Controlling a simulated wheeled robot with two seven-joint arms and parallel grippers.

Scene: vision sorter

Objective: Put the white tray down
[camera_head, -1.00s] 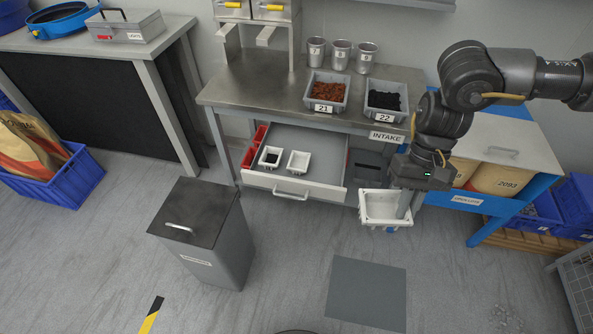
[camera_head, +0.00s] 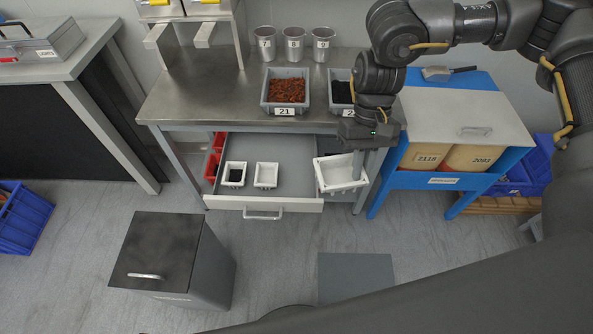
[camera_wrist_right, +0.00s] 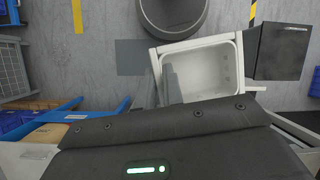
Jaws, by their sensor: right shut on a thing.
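The white tray (camera_head: 340,184) hangs from my right gripper (camera_head: 358,165), which is shut on its right-hand wall. It looks empty and slightly tilted in the head view. It is beside the right edge of the open drawer (camera_head: 290,203), in front of the bench; the height gap cannot be told. In the right wrist view the tray (camera_wrist_right: 232,72) shows its bare inside, with the gripper fingers (camera_wrist_right: 170,85) at its left wall. In the drawer stand two small white containers, one with black contents (camera_head: 235,174) and one looking empty (camera_head: 266,175). My left gripper is not in view.
The steel bench (camera_head: 205,98) carries a grey bin of brown pieces (camera_head: 286,88), a bin of black pieces (camera_head: 341,88) and metal cups (camera_head: 294,44). A blue-framed station (camera_head: 440,181) stands right of the tray. A grey lidded bin (camera_head: 172,262) stands on the floor at front left.

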